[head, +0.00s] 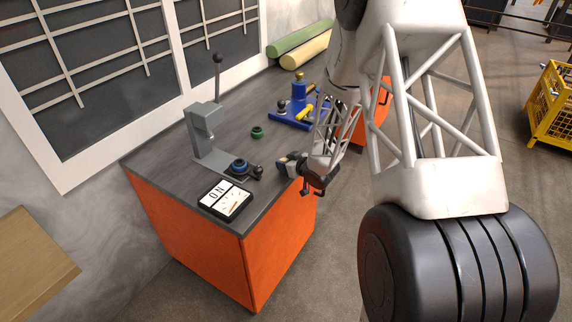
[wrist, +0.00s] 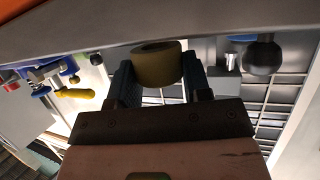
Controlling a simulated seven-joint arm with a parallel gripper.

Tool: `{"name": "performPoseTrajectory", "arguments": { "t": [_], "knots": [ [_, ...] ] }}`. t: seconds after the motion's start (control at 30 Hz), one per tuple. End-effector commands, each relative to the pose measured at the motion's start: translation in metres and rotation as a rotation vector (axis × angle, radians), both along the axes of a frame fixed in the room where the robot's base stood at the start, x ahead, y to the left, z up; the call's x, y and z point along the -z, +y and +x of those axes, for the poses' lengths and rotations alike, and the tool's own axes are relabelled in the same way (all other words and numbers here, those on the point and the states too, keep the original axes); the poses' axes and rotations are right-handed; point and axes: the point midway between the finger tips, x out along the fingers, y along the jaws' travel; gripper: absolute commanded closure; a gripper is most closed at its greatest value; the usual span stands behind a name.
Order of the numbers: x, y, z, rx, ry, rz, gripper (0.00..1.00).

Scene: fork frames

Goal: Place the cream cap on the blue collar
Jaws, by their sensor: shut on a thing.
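The cream cap (wrist: 158,63), a short yellowish-tan cylinder with a hollow in its visible end, is between the two fingers of my gripper (wrist: 158,80) in the wrist view. My gripper is shut on it. In the head view my gripper (head: 285,163) is at the bench's right edge, and the cap is hard to make out there. The blue collar (head: 239,165), a ring with a dark centre, sits on the base of the grey press. My gripper is to the right of the collar and apart from it. I cannot make out the collar in the wrist view.
The grey press (head: 205,135) has an upright lever, and a black knob (head: 258,171) stands beside the collar. An ON gauge panel (head: 225,199) lies in front. A green ring (head: 257,132) and a blue fixture with yellow handles (head: 298,106) are farther back on the bench (head: 165,165).

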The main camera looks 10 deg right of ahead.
Motion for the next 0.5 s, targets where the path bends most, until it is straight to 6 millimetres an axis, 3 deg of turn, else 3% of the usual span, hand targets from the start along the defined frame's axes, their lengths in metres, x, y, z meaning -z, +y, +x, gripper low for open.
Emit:
{"name": "performPoseTrajectory", "arguments": {
  "t": [0.5],
  "knots": [
    [0.0093, 0.0000, -0.0004, 0.000, 0.001, 0.000, 0.79]
  ]
}}
